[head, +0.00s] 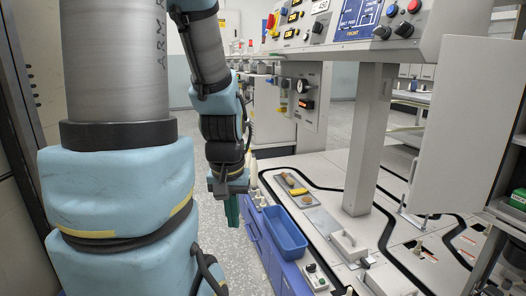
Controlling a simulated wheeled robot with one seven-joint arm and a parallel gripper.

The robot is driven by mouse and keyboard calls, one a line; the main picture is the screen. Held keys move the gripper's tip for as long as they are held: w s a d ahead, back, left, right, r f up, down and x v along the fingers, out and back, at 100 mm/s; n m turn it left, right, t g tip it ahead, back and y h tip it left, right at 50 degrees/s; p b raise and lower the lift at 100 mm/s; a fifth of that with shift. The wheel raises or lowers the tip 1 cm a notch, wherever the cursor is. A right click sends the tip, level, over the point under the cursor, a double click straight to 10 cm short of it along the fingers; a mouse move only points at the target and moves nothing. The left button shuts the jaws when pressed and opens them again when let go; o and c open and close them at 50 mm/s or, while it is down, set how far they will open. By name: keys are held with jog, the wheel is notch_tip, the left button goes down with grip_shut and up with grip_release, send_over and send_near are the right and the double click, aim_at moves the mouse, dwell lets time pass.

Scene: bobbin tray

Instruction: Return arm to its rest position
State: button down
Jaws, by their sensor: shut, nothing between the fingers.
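My arm (222,120), grey and light blue, hangs down left of the machine, its wrist bent toward the floor. My gripper (232,210) points downward at its end, just left of the machine's front edge. Its fingers look shut and hold nothing visible; they are small in this view. The gripper is apart from the blue tray (283,236), which sits at the machine's front edge to the right and looks empty from here.
A small plate (309,203) with a yellow piece and a brownish piece lies on the machine bed (325,172) behind the tray. A control panel (350,22) hangs above, with a grey post (372,140) below it. Speckled floor (240,262) is clear below my gripper.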

notch_tip(320, 180, up, 22)
jog(key=p, duration=1.9)
jog(key=shift+f, duration=0.2)
